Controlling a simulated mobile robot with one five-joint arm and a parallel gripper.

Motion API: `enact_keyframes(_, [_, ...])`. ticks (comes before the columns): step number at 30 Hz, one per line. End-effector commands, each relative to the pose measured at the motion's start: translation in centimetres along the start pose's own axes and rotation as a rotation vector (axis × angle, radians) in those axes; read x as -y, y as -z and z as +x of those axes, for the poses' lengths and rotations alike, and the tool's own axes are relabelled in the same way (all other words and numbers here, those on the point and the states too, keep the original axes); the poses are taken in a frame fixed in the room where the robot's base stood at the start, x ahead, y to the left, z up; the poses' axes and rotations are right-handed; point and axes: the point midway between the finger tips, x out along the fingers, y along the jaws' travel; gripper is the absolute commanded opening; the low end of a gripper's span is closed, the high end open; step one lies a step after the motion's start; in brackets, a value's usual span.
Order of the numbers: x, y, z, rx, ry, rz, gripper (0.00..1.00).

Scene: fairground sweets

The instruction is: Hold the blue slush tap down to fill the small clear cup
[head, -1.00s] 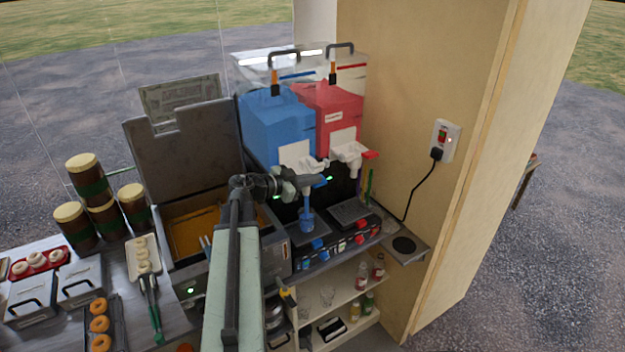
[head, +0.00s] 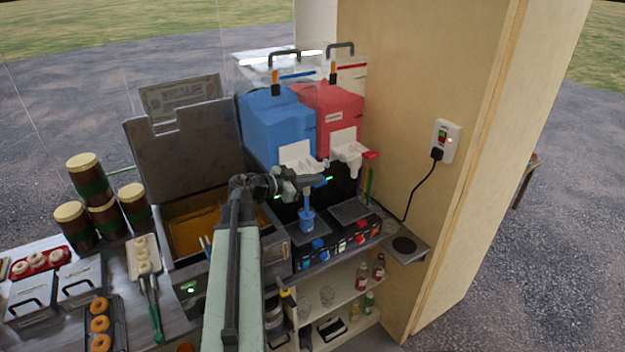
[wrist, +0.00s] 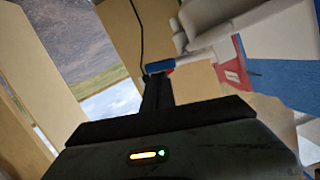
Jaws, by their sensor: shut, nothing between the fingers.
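The blue slush tap's handle (head: 321,181) sticks out at the front of the blue slush tank (head: 277,125). It also shows in the wrist view (wrist: 160,66), right at my fingertips. My gripper (head: 308,182) is shut with nothing between its fingers; in the wrist view its dark fingers (wrist: 157,92) end at the blue handle and seem to touch it. The small clear cup (head: 307,222) stands upright under the tap on the drip tray, with blue in it. A thin blue stream (head: 307,200) falls from the tap into the cup. The tap's spout is partly hidden by my gripper.
The red tank (head: 335,110) and its red-handled tap (head: 370,155) stand just to the right. A wooden wall (head: 430,80) with a socket (head: 446,142) and black cable closes off the right. A fryer (head: 190,230) with a raised lid is at the left.

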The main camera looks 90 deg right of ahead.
Motion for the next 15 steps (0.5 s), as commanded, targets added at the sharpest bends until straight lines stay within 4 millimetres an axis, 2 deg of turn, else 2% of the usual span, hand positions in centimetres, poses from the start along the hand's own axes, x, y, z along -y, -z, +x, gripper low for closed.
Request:
enact_keyframes(11, [0.0,0.1,0.0,0.0,0.0,0.0,0.0])
enact_keyframes(15, [0.2,1.4,-0.6,0.001,0.002,0.0,0.0])
